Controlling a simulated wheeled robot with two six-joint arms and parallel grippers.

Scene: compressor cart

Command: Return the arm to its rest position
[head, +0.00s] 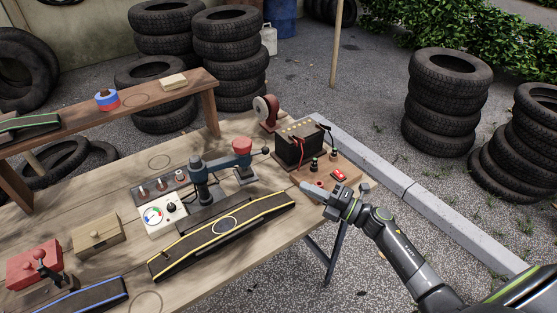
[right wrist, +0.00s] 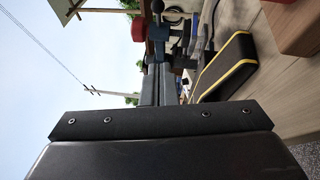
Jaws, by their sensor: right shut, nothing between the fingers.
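My right gripper (head: 314,190) is in the head view, above the right front edge of the wooden table, with its arm coming in from the lower right. It is shut and holds nothing. Its tip is close to the board with the red switch (head: 339,175) and the black battery box (head: 297,144); I cannot tell whether it touches anything. The right wrist view shows a dark gripper body (right wrist: 160,125) across its lower part. My left gripper is not in view.
A yellow-edged ramp (head: 222,233) lies left of the gripper, also in the right wrist view (right wrist: 225,68). A blue-grey device with a red knob (head: 242,146) stands behind it. A gauge box (head: 161,214) and a raised shelf (head: 130,105) are further left. Open gravel lies right of the table.

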